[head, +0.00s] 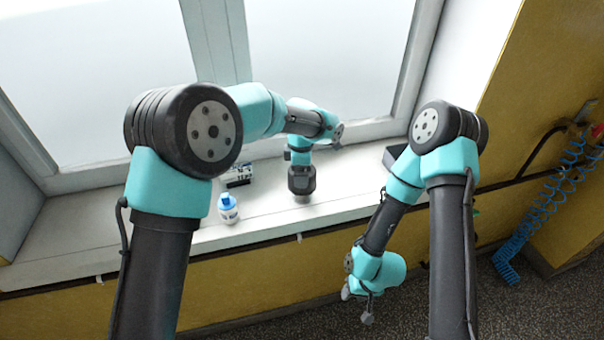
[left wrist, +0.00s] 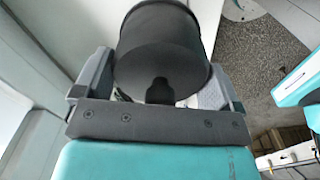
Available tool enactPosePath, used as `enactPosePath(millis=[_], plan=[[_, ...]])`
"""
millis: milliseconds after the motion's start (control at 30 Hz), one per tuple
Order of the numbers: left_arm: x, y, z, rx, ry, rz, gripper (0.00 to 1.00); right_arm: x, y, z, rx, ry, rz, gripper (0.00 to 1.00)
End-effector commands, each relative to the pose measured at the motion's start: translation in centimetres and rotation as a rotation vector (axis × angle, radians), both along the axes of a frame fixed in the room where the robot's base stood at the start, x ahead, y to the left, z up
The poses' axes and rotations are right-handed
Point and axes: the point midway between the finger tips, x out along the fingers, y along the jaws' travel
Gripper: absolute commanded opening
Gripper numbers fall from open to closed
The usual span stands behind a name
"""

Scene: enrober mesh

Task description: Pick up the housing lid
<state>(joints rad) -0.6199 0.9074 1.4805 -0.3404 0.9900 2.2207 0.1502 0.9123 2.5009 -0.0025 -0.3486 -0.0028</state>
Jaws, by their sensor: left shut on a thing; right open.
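A dark grey round piece with a rim, which I take for the housing lid (left wrist: 162,52), fills the space between the fingers in the left wrist view. My left gripper (left wrist: 160,82) is shut on it, one finger on each side. In the head view the left gripper (head: 302,182) points down over the white sill, and I cannot make out the lid apart from the dark fingers. My right gripper (head: 357,304) is open and empty, hanging low in front of the sill over the dark floor.
On the white sill (head: 345,180) a white bottle with a blue cap (head: 228,209) and a black-and-white box (head: 239,175) stand left of my left gripper. A dark tray (head: 391,158) sits partly behind my right arm. Window frames rise behind. A blue coiled hose (head: 545,205) hangs at right.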

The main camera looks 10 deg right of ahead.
Motion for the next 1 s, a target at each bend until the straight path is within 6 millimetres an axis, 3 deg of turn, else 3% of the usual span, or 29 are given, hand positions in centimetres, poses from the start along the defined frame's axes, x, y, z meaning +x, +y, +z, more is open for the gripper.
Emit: enactPosePath(millis=[267, 700, 1000], plan=[[0.0, 0.0, 1.2, -0.002, -0.003, 0.001, 0.67, 0.0, 0.0, 0.0, 0.0, 0.0, 0.0, 0.43], [0.0, 0.0, 8.4, -0.002, -0.003, 0.0, 0.67, 0.0, 0.0, 0.0, 0.0, 0.0, 0.0, 0.43], [0.0, 0.0, 10.1, 0.0, 0.0, 0.0, 0.67, 0.0, 0.0, 0.0, 0.0, 0.0, 0.0, 0.43]])
